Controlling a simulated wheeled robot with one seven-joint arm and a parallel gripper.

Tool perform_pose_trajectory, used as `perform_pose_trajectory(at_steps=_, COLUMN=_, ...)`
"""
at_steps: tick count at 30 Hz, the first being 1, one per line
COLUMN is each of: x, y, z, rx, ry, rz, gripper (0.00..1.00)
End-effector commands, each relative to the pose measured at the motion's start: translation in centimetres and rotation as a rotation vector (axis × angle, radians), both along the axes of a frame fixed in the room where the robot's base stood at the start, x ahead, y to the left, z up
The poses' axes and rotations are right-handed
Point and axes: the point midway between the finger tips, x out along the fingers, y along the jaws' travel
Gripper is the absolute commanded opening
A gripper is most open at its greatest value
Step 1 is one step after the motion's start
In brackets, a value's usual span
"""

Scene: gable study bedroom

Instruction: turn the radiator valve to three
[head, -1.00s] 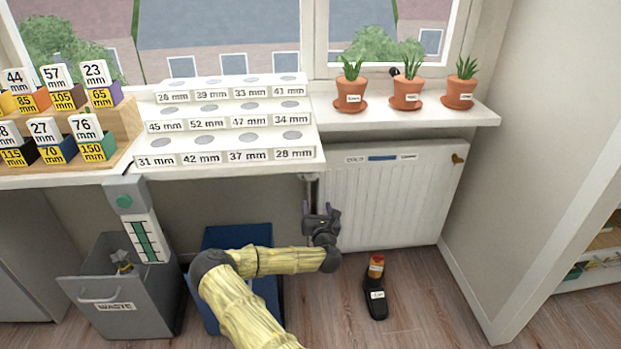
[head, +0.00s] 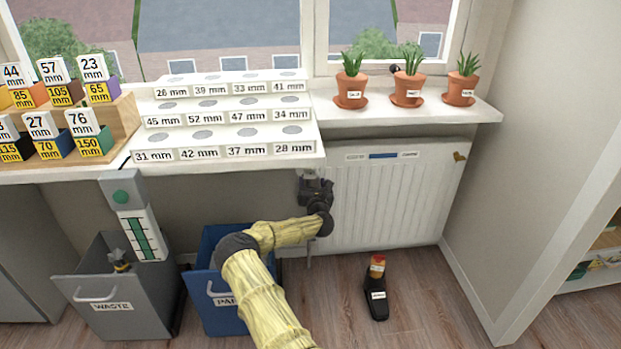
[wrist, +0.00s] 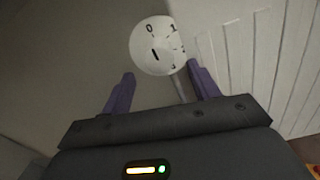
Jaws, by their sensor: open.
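The radiator valve is a round white knob (wrist: 153,44) in the wrist view, with a 0 at its top, a 1 to the right of that and smaller, unclear marks down its right side. A short dark dash sits near its middle. My gripper (wrist: 162,82) is open, its two purple fingers apart below the knob, not closed on it. In the head view my gripper (head: 316,188) is at the left end of the white radiator (head: 390,200), just under the sill, and hides the knob.
The window sill (head: 440,116) with potted plants overhangs the radiator. A sloped rack of millimetre labels (head: 225,152) stands above left. A grey waste bin (head: 110,305) and a blue bin (head: 222,312) stand below. A black labelled object (head: 376,300) lies on the floor.

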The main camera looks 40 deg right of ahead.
Motion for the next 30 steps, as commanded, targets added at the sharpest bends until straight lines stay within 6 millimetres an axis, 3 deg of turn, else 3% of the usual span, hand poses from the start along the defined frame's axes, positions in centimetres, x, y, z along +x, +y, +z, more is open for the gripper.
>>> perform_pose_trajectory(at_steps=12, x=4.0, y=-2.3, z=-0.1, rx=0.0, ry=0.0, rz=0.001, gripper=0.61)
perform_pose_trajectory(at_steps=25, x=4.6, y=-2.7, z=0.0, rx=0.0, ry=0.001, rz=0.0, gripper=0.61)
perform_pose_trajectory(at_steps=30, x=4.6, y=-2.7, z=0.0, rx=0.0, ry=0.001, rz=0.0, gripper=0.29)
